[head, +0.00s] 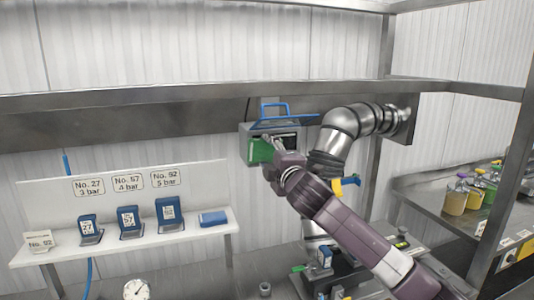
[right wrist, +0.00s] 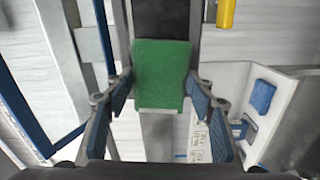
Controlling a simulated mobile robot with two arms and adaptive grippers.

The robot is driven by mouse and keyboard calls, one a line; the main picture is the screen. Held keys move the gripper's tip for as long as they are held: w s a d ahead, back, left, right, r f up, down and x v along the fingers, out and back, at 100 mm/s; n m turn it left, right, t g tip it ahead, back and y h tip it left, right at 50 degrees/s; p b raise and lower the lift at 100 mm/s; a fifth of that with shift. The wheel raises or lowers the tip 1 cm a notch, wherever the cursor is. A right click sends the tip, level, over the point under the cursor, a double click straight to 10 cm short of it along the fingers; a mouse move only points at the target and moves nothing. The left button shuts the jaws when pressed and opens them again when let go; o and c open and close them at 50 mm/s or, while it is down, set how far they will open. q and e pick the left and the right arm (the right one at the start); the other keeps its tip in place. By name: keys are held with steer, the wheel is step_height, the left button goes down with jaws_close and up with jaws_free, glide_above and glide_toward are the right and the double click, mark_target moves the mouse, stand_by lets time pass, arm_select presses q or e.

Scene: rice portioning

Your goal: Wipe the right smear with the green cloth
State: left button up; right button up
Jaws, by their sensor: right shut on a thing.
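The green cloth (head: 259,151) is at the tip of my right gripper (head: 273,148), in front of a grey box (head: 246,131) with a dark front panel on the back wall. In the right wrist view the green cloth (right wrist: 161,68) is a flat green pad with a pale lower edge. It lies between the two fingers of my right gripper (right wrist: 160,86), which is shut on it. I cannot make out any smear; the cloth and gripper hide part of the box front. Whether the cloth touches the box is unclear. My left gripper is not in view.
A blue frame (head: 276,113) stands above the box. A thick metal pipe (head: 343,124) is close to its right. A white shelf (head: 140,241) with blue devices and a blue block (head: 213,218) is at left. Bottles (head: 456,197) stand on the right counter.

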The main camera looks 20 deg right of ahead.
steer(key=shift+s, duration=2.65)
steer(key=s, duration=0.3)
steer(key=shift+d, duration=0.1)
